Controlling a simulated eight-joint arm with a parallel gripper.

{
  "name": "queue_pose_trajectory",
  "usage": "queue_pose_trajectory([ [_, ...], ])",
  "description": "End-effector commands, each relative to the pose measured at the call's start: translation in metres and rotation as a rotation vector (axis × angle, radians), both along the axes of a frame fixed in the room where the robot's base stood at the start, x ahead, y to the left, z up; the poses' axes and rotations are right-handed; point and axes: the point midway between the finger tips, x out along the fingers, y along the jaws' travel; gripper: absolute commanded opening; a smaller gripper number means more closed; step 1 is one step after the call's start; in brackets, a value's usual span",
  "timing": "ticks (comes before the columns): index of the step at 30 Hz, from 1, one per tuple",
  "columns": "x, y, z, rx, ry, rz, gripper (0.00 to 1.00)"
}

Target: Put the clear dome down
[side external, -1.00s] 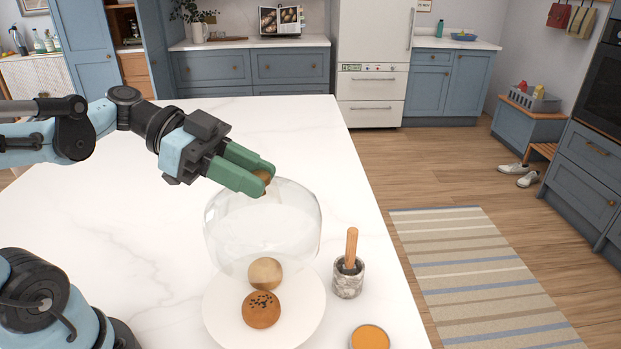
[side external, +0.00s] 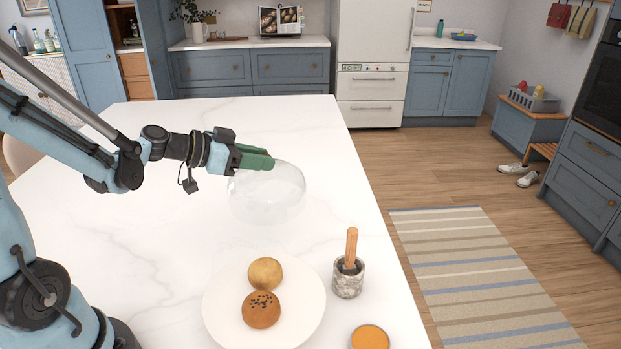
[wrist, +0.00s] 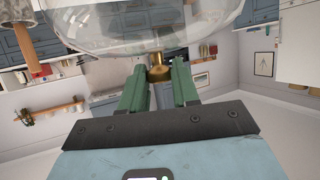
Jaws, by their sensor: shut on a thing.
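The clear dome (side external: 270,197) is a see-through glass cover above the white counter, behind the plate in the side view. My gripper (side external: 268,160) is at its upper left, with green fingers shut on the dome's knob. In the wrist view, the brass knob (wrist: 158,68) sits between the green fingers of my gripper (wrist: 159,85), with the glass dome (wrist: 135,42) beyond it. I cannot tell for sure whether the dome's rim touches the counter.
A white plate (side external: 225,313) holds a plain bun (side external: 265,273) and a seeded bun (side external: 261,310). A marble mortar (side external: 348,281) with a wooden pestle (side external: 351,245) and an orange-topped round thing (side external: 370,338) stand to its right. The white counter (side external: 150,215) is clear on the left.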

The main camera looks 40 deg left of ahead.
Motion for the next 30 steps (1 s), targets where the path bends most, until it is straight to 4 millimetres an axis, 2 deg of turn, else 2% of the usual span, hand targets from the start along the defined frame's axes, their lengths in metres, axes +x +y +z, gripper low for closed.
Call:
queue_pose_trajectory([
  [4, 0.0, 0.0, -0.019, -0.001, -0.001, -0.001, 0.0],
  [14, 0.0, 0.0, -0.036, -0.001, 0.0, -0.002, 0.0],
  [21, 0.001, 0.0, -0.058, -0.001, -0.001, -0.002, 0.0],
  [30, 0.0, -0.001, -0.068, -0.001, -0.001, -0.002, 0.0],
])
